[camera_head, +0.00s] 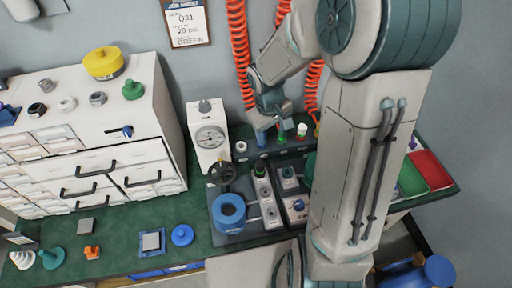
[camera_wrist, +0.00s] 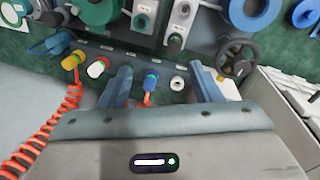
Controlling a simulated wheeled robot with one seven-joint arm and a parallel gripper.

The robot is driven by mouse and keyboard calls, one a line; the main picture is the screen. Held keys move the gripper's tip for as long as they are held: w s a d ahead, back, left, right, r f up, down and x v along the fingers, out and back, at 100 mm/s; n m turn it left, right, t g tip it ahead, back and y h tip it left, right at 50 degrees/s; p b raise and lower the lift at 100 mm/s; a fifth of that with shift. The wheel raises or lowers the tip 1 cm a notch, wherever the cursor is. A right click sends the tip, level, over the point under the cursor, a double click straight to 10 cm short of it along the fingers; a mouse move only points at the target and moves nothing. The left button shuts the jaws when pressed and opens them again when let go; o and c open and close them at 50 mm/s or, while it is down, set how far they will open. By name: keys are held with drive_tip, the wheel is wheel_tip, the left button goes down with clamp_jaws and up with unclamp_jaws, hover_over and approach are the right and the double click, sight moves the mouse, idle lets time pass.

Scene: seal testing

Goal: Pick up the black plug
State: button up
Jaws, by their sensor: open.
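I cannot pick out the black plug for certain. Small dark pieces sit on the white cabinet's top in the head view: one near its left (camera_head: 47,85) and a greyer, nut-like one (camera_head: 97,98). My gripper (camera_head: 272,128) is at the back of the bench, by the row of coloured hose fittings, far right of those pieces. In the wrist view my gripper (camera_wrist: 163,75) is open, with nothing held. A blue fitting (camera_wrist: 150,84) with an orange hose shows between its fingers, and a white ring (camera_wrist: 177,83) is beside that fitting.
The white drawer cabinet (camera_head: 95,160) fills the left, with a yellow cap (camera_head: 103,63) and green plug (camera_head: 132,90) on top. A gauge box (camera_head: 208,138) and black handwheel (camera_head: 222,173) stand left of my gripper. Red and green bins (camera_head: 431,170) are at right.

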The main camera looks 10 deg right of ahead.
drive_tip(key=n+y+p, duration=0.1)
drive_tip(key=n, duration=0.1)
hover_over(260, 163)
wheel_tip(260, 163, down, 9)
drive_tip(key=shift+g, duration=0.3)
wheel_tip(260, 163, down, 14)
drive_tip(key=shift+f+p, duration=0.1)
drive_tip(key=shift+p, duration=0.45)
drive_tip(key=shift+s, duration=0.1)
drive_tip(key=c, duration=1.1)
